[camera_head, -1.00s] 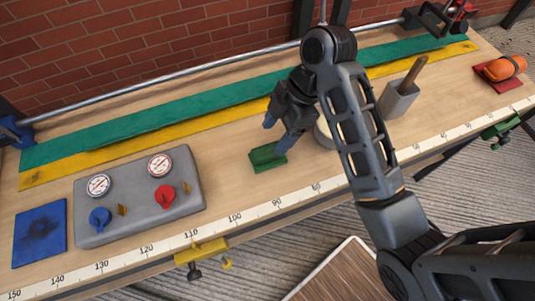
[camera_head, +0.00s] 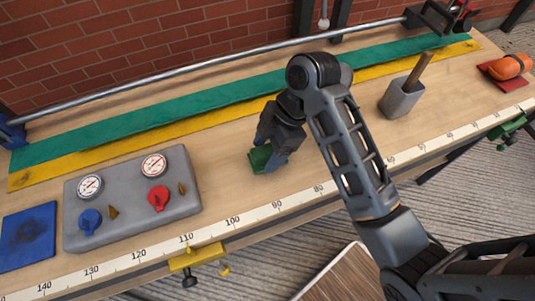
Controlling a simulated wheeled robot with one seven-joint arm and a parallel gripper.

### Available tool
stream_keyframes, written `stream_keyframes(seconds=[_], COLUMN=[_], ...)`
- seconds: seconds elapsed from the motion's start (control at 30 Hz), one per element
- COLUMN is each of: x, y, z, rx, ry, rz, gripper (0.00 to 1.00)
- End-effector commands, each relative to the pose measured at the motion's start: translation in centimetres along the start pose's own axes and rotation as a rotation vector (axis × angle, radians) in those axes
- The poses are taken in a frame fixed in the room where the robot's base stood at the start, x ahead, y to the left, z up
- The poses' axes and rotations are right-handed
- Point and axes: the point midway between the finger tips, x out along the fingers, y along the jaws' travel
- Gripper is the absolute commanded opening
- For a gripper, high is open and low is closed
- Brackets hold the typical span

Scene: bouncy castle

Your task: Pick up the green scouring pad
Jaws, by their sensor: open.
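The green scouring pad (camera_head: 262,158) lies on the wooden workbench (camera_head: 228,183), near the middle, behind the ruler strip. My gripper (camera_head: 268,156) is right over the pad, pointing down, with its fingers at the pad. The fingers are open and appear to be on either side of the pad. The gripper hides part of the pad, and I cannot tell whether the fingers touch it.
A grey gauge panel (camera_head: 133,190) with red and blue valves stands to the left, by a blue mat (camera_head: 28,236). A grey holder (camera_head: 401,98) with a wooden handle and an orange bundle (camera_head: 510,67) are to the right. Green and yellow strips (camera_head: 190,113) run behind.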

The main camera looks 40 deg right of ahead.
Motion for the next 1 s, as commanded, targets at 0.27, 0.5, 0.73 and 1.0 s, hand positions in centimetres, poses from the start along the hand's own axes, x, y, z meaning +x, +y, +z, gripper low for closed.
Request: stream_keyframes(seconds=[0.27, 0.5, 0.73, 1.0], x=[0.02, 0.01, 0.0, -0.5], y=[0.01, 0.02, 0.03, 0.18], z=[-0.01, 0.0, -0.01, -0.6], rx=[0.0, 0.0, 0.0, -0.001], ry=[0.0, 0.0, 0.0, 0.0], rz=[0.001, 0.001, 0.001, 0.001], gripper=[0.57, 0.34, 0.27, 0.27])
